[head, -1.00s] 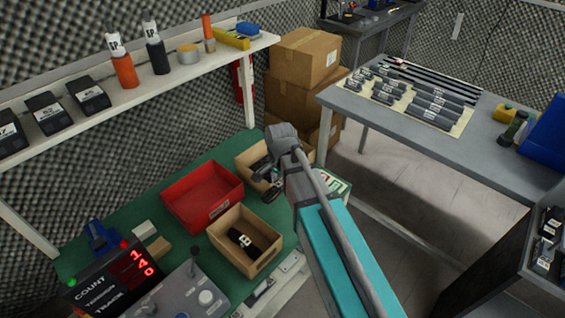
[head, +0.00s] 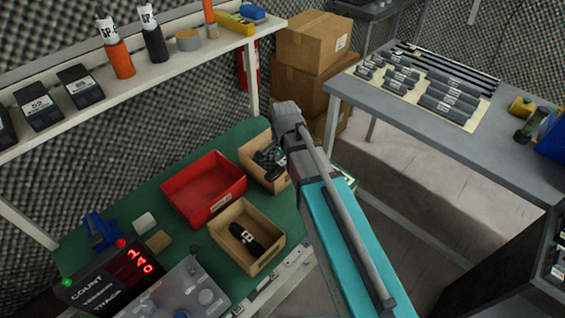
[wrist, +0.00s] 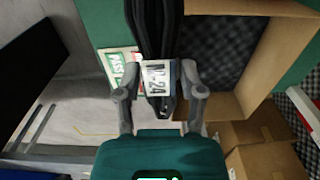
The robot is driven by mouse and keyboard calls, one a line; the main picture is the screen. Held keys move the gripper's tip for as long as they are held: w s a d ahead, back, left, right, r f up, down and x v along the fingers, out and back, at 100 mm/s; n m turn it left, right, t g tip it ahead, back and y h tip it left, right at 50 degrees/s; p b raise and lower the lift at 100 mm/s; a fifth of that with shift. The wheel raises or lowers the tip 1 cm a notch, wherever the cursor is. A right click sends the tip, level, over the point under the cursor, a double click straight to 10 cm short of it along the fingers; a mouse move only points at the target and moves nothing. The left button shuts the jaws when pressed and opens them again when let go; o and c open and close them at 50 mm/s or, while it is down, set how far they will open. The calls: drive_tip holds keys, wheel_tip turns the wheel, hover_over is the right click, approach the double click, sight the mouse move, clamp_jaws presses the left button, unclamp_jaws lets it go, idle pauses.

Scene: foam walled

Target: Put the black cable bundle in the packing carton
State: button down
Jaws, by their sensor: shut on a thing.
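My gripper (wrist: 159,70) is shut on the black cable bundle (wrist: 154,28), gripping it at its white label, which reads like N-24. In the head view my gripper (head: 272,156) is at the rear open carton (head: 250,152) and partly hides it. In the wrist view an open brown carton (wrist: 276,8) with a dark patterned inside lies right of the bundle. The bundle is along or over its left side; I cannot tell how high. A front open carton (head: 222,246) holds a black item with a white label. I cannot tell which carton is the packing carton.
A red bin (head: 204,190) stands left of the cartons on the green bench (head: 130,205). A control box (head: 190,292) and a red-digit counter (head: 118,275) are at the front left. Stacked closed boxes (head: 310,45) stand behind. A grey table (head: 400,125) is at the right.

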drive_tip(key=shift+w, duration=0.1)
drive_tip(key=w+f+b, duration=0.2)
drive_tip(key=w, duration=0.2)
drive_tip(key=w+f+b, duration=0.3)
drive_tip(key=w, duration=0.1)
drive_tip(key=w+d+f+b, duration=0.1)
drive_tip(key=w+f+b, duration=0.2)
drive_tip(key=shift+w, duration=0.4)
drive_tip(key=shift+w+d+f+b, duration=0.1)
drive_tip(key=shift+w+f+b, duration=0.4)
drive_tip(key=shift+w+b, duration=0.05)
drive_tip(key=shift+w+f+b, duration=0.5)
drive_tip(key=shift+f+b, duration=0.25)
drive_tip(key=shift+s+f+b, duration=0.1)
drive_tip(key=shift+f+b, duration=1.15)
drive_tip(key=shift+f+b, duration=0.6)
